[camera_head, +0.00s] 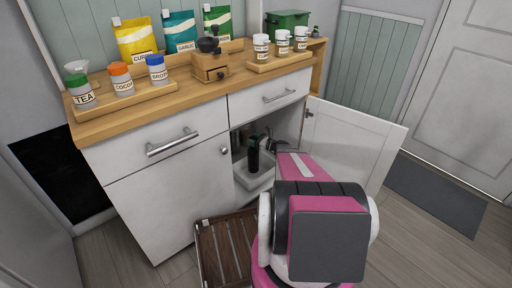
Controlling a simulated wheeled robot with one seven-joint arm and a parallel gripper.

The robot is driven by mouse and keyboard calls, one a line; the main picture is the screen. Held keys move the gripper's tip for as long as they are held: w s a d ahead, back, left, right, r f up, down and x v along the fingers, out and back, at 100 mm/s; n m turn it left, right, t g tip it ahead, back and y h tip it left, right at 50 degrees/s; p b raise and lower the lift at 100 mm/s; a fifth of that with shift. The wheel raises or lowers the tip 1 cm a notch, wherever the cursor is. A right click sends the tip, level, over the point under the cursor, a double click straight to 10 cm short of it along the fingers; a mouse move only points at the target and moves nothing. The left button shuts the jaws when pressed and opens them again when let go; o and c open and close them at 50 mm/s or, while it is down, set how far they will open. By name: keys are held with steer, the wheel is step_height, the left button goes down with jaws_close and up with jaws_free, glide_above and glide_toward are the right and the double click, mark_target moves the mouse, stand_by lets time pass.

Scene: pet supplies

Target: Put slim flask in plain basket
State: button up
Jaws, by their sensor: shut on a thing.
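A slim dark flask (253,157) stands upright inside the open cupboard, in the grip of my gripper (258,143). My gripper reaches in from the right and is shut on the flask's upper part. A white open basket (243,184) with plain walls sits on the cupboard floor around and below the flask. The flask's lower end seems to be within or just above this basket; I cannot tell whether it touches the bottom. My arm hides the basket's right side.
The cupboard door (350,145) stands open to the right of my arm. A slatted wooden crate (222,250) lies on the floor in front. The wooden counter (135,115) holds jars, pouches, a grinder (209,66) and a green box (287,20).

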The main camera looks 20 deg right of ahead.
steer(key=shift+w+d+f, duration=0.5)
steer(key=shift+d, duration=0.15)
steer(key=shift+w+d+f, duration=0.45)
steer(key=shift+w+d, duration=0.05)
steer(key=shift+d, duration=0.1)
steer(key=shift+f, duration=2.55)
steer(key=o, duration=1.4)
steer(key=shift+s+r, duration=0.1)
steer(key=shift+r, duration=0.65)
steer(key=v, duration=1.2)
steer(key=shift+f, duration=0.15)
